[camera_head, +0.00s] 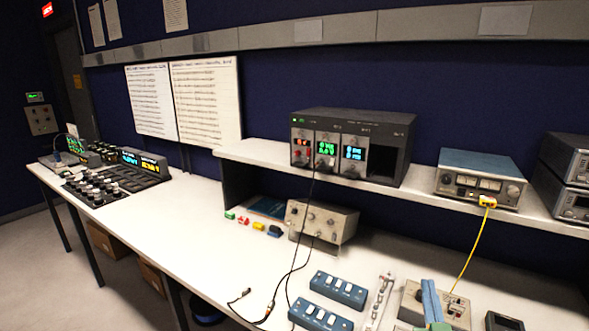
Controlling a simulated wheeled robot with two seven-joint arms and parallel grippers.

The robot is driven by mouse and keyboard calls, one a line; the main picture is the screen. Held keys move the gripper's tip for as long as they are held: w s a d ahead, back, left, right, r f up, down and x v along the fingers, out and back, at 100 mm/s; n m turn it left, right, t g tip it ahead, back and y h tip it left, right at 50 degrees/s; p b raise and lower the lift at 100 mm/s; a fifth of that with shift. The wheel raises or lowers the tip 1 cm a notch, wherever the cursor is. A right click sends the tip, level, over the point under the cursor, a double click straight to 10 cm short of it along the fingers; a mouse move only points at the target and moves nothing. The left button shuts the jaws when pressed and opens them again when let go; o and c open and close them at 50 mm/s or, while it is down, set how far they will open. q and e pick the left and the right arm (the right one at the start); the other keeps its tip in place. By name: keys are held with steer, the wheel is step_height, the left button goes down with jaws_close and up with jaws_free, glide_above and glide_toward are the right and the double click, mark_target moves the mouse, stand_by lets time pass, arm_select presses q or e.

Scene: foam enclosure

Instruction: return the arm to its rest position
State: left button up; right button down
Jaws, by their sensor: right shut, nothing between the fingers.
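My right gripper (431,286) shows at the bottom edge, right of the middle, as two narrow blue fingers side by side. The fingers are together with nothing seen between them. They stand in front of a beige instrument box (457,309) and hide part of it; I cannot tell whether they touch it. The rest of my right arm is mostly out of the picture. My left gripper is not in view.
A long white bench (190,230) carries two blue switch boxes (338,290), a knob panel (95,190) and a grey instrument (322,220). A shelf (265,152) above holds a power supply (352,145). A yellow cable (474,246) and black cables (291,270) hang down.

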steer(key=s+a+f+n+g+y, duration=0.1)
steer(key=s+a+f+g+y, duration=0.1)
steer(key=s+a+f+g, duration=0.45)
steer(key=s+a+f+n+g+y, duration=0.1)
steer(key=s+f+n+g+y, duration=0.15)
steer(key=s+f, duration=0.45)
steer(key=s+a+f+g, duration=0.2)
steer(key=s+f+g, duration=0.6)
steer(key=s, duration=0.6)
steer(key=s+f+b, duration=0.3)
steer(key=f+b, duration=0.4)
steer(key=f, duration=1.8)
arm_select(q)
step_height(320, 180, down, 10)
steer(key=b, duration=0.3)
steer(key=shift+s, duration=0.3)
arm_select(e)
steer(key=s+d+f+g, duration=0.1)
steer(key=s+f, duration=0.9)
steer(key=f, duration=0.1)
steer(key=shift+s+d+f, duration=0.25)
steer(key=shift+s+d, duration=0.15)
